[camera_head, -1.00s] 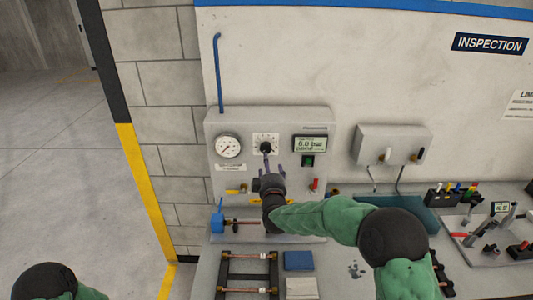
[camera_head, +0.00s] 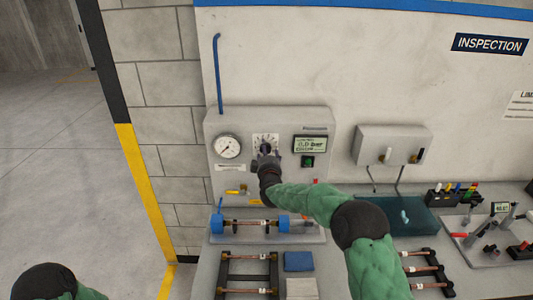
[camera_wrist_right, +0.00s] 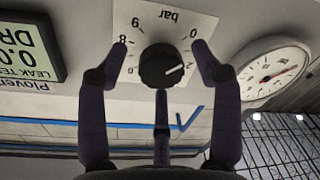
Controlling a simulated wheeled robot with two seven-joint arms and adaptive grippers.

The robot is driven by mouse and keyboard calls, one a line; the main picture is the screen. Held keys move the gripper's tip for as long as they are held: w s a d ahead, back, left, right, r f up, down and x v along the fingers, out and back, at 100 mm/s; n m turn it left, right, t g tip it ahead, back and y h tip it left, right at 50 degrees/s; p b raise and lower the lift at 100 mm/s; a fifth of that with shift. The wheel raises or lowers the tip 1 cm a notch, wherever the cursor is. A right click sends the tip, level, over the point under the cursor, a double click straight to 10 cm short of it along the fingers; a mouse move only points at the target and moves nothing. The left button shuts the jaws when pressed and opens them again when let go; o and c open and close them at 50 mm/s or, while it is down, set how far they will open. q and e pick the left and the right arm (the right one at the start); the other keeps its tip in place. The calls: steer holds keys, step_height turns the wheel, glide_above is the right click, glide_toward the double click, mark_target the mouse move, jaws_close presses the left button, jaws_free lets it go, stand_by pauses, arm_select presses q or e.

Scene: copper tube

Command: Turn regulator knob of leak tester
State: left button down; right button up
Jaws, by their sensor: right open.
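The regulator knob (camera_head: 265,147) is black and sits on a white dial plate on the grey leak tester (camera_head: 310,118). The right wrist view shows the knob (camera_wrist_right: 160,67) close up and upside down, with a white pointer line and a "bar" scale around it. My right gripper (camera_head: 267,157) is at the dial. Its fingers (camera_wrist_right: 160,58) are spread open, one on each side of the knob and one across from them, apart from its sides. My left gripper is out of view; only part of my left arm shows at the bottom left.
Left of the knob is a round gauge (camera_head: 227,147); right is a display (camera_head: 310,145) above a green switch (camera_head: 308,162). Below, a copper tube lies between blue clamps (camera_head: 284,224). A rack of tubes (camera_head: 250,277) and a blue block (camera_head: 298,261) stand in front.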

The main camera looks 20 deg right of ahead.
steer(key=c, duration=1.1)
steer(key=shift+c, duration=0.2)
steer(key=shift+f+m+b, duration=0.15)
steer(key=shift+m+b, duration=0.15)
